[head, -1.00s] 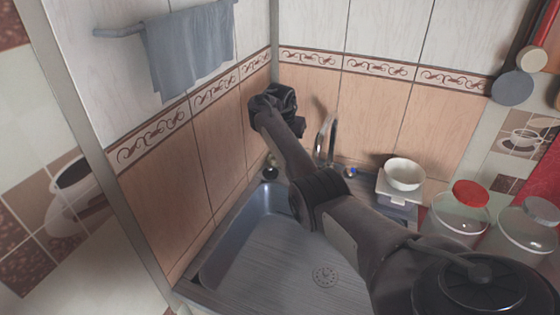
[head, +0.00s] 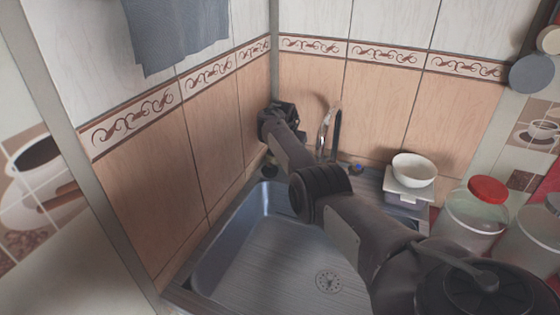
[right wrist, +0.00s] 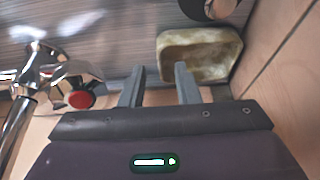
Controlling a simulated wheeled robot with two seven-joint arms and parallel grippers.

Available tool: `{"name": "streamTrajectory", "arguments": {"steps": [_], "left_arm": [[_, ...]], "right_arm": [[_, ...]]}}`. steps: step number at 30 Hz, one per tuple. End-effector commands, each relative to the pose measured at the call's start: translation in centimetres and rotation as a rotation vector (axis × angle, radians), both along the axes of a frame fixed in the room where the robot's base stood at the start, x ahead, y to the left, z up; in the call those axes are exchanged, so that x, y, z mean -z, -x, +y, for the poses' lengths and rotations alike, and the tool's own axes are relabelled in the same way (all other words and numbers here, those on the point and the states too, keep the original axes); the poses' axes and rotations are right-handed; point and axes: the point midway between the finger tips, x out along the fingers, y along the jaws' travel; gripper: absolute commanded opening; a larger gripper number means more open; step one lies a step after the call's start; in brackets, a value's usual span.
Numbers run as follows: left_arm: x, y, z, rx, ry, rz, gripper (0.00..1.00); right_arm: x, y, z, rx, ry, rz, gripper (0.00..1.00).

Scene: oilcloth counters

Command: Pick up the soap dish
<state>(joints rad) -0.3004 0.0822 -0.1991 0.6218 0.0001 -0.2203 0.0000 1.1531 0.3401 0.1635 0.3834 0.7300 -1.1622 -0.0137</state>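The soap dish (right wrist: 205,50) is a pale, mottled, stone-like rectangular dish with a hollow in it. It lies near the wall in the upper middle of the right wrist view. My right gripper (right wrist: 159,70) is open, with its two dark fingers apart and nothing visible between them. The right fingertip overlaps the dish's near left edge in the picture; I cannot tell whether they touch. In the head view my right gripper (head: 280,112) is at the back corner, its fingers hidden. I cannot make out the dish there. My left gripper is not in view.
The chrome tap (right wrist: 50,75) with a red-marked knob (right wrist: 81,99) is left of my right gripper. A dark round object (right wrist: 208,6) stands beyond the dish. The empty sink (head: 265,250) lies below my arm. A white bowl (head: 413,170) and red-lidded jar (head: 476,210) are at right.

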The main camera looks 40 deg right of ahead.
Motion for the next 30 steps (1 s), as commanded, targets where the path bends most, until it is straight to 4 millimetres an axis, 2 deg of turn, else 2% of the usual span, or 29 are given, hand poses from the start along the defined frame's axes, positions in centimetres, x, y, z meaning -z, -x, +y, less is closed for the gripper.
{"name": "streamTrajectory", "arguments": {"steps": [1,4,12,13,19,30], "left_arm": [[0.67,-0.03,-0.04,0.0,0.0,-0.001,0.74],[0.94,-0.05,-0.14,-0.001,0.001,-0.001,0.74],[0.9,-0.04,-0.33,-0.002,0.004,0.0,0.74],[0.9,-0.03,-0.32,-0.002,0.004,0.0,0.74],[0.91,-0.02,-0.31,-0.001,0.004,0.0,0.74],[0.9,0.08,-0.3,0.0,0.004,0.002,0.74]], "right_arm": [[0.84,-0.05,-0.39,0.002,0.002,0.002,0.29],[1.58,-0.22,-0.6,-0.001,0.001,0.001,0.29],[1.7,-0.32,-0.68,0.0,0.002,-0.001,0.29],[1.7,-0.32,-0.68,0.0,0.002,-0.001,0.28],[1.71,-0.3,-0.67,0.0,0.001,0.0,0.02],[1.66,-0.31,-0.68,0.0,0.002,-0.001,0.0]]}}
